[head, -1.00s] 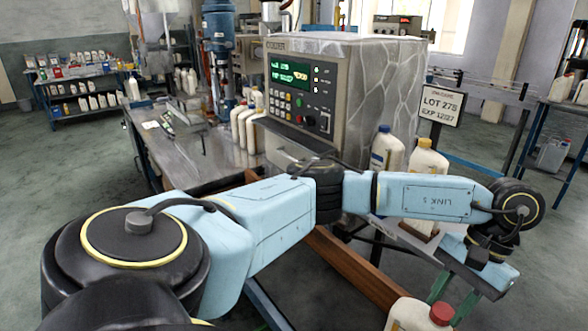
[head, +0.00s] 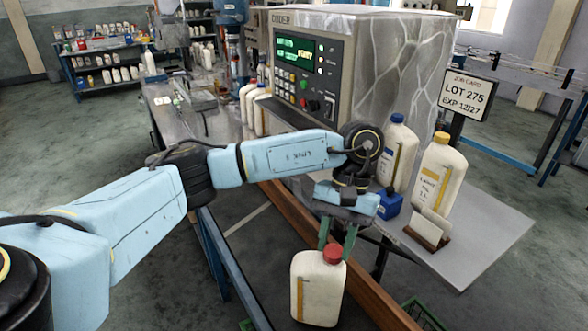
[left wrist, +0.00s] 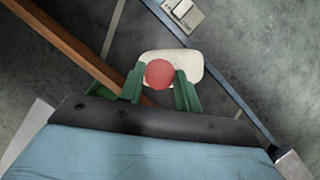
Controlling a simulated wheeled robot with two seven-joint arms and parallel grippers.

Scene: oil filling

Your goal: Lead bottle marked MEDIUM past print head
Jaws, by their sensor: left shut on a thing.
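My left gripper (head: 337,238) is shut on a cream bottle with a red cap (head: 317,288), gripping it near the cap. The bottle hangs upright over the gap in front of the bench, beside a brown rail. In the left wrist view the red cap (left wrist: 159,74) sits between the green fingers (left wrist: 158,88). The bottle has a yellowish strip down its front; I cannot read a MEDIUM mark on it. The grey coder cabinet (head: 397,68) with its lit green display (head: 296,52) stands behind. I cannot make out the print head clearly. My right gripper is not in view.
A blue-capped bottle (head: 397,155) and a yellow-capped bottle (head: 438,176) stand on the grey side table (head: 478,240), close right of my gripper. A brown rail (head: 346,278) runs beside the held bottle. A job card sign (head: 468,94) reads LOT 275.

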